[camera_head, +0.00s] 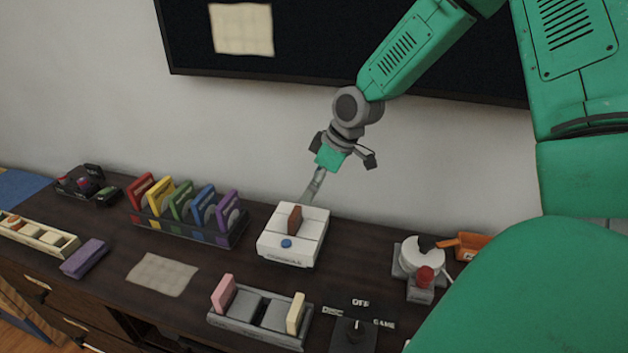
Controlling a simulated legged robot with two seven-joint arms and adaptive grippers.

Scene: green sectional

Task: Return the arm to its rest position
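My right arm is green and comes in from the upper right. Its gripper (343,158) is dark grey with a green part at its middle. It hangs in the air above and behind the white console (292,252), in front of the wall. Its two dark fingers are spread apart, with nothing clearly held between them. A thin grey piece (314,184) shows below the gripper, behind the console; what it is and whether it touches the gripper I cannot tell. My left gripper is not in view.
The dark cabinet top (208,283) bears a rack of coloured cases (185,215), a purple block (85,258), a two-slot holder (258,318), a dial (353,330) and a white round device with a red knob (421,262). A dark screen (310,45) hangs on the wall behind.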

